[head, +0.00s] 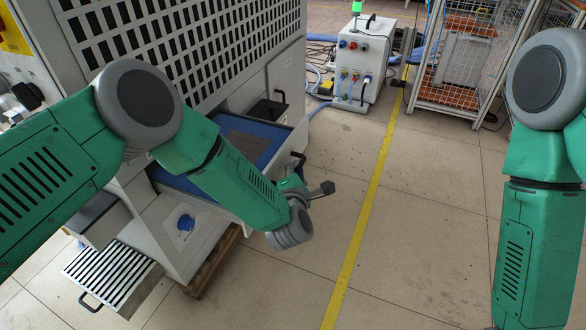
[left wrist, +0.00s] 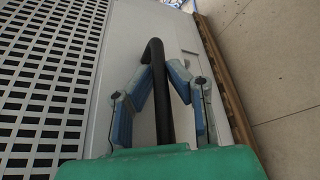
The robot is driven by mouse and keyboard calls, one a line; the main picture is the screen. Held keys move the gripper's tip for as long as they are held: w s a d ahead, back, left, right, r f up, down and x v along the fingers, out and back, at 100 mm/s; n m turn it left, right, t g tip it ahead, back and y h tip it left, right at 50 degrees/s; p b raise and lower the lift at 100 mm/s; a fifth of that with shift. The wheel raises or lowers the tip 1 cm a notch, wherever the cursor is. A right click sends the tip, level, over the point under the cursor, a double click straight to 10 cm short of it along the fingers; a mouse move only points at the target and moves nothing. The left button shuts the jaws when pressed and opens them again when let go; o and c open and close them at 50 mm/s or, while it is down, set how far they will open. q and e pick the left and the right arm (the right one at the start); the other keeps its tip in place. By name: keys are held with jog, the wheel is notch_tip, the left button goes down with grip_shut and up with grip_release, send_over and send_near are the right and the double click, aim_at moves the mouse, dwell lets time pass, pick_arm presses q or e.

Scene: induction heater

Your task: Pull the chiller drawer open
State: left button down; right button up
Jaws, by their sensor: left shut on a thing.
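My left gripper (head: 302,188) is at the right end of the blue-topped lower section (head: 240,138) of the grey machine. In the left wrist view its two blue-grey fingers (left wrist: 165,90) close from both sides on a black bar handle (left wrist: 155,75). The handle stands on a light grey front panel (left wrist: 125,60), which I take to be the chiller drawer's. In the head view part of a black handle (head: 297,160) shows just above the gripper. My forearm hides much of the front, so I cannot tell how far the drawer is open. My right gripper is outside the view.
A slatted panel with a black handle (head: 108,273) sticks out low at the left. A wooden pallet (head: 212,262) lies under the machine. A grey control box (head: 358,68) and a wire-mesh rack (head: 455,60) stand behind. The tiled floor with a yellow line (head: 365,205) is clear at right.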

pick_arm(q)
jog(key=shift+a+f, duration=0.2)
jog(key=shift+a, duration=0.25)
jog(key=c, duration=1.6)
grip_release()
jog(key=shift+a, duration=0.2)
jog(key=shift+o, duration=0.2)
jog(key=shift+w+d+r, duration=0.1)
jog(key=shift+d, duration=0.6)
jog(key=v, duration=1.2)
jog(key=shift+a, duration=0.25)
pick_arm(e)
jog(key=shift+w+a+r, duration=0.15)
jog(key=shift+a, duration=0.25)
